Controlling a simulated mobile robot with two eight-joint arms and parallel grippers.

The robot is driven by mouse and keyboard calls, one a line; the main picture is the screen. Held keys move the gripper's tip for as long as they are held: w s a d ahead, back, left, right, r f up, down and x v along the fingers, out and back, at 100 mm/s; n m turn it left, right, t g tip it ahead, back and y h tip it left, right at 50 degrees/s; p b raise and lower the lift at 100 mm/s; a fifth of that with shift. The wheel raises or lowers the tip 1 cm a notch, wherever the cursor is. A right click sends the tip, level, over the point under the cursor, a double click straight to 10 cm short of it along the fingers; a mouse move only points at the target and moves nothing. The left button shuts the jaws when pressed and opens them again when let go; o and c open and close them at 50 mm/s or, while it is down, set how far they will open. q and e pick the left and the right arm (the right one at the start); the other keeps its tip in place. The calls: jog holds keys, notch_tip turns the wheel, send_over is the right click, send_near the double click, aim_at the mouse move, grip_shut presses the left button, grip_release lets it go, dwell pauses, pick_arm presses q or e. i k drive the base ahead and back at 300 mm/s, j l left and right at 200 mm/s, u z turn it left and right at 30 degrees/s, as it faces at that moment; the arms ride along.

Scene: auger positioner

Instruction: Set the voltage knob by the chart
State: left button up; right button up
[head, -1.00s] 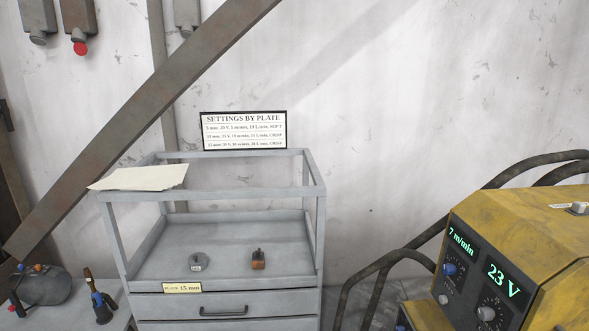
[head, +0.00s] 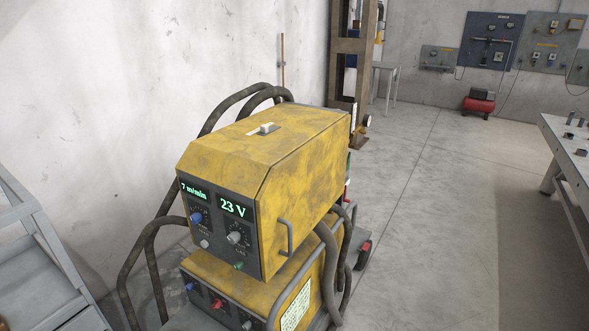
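The yellow welding machine (head: 290,170) stands in the middle of the head view, its wire feeder box on top of a lower power unit. On its dark front panel, the voltage display (head: 233,208) reads 23 V. The grey voltage knob (head: 234,237) sits below that display. The other display (head: 194,190) reads 7 m/min, with a blue knob (head: 196,218) below it. Neither of my grippers shows.
A grey cart (head: 40,265) stands at the left edge. Dark hoses (head: 152,245) loop beside the machine. A grey workbench (head: 570,140) is at the right. The concrete floor (head: 440,230) between machine and bench is clear.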

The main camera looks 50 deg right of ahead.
aim_at(234, 237)
jog(key=z, duration=1.4)
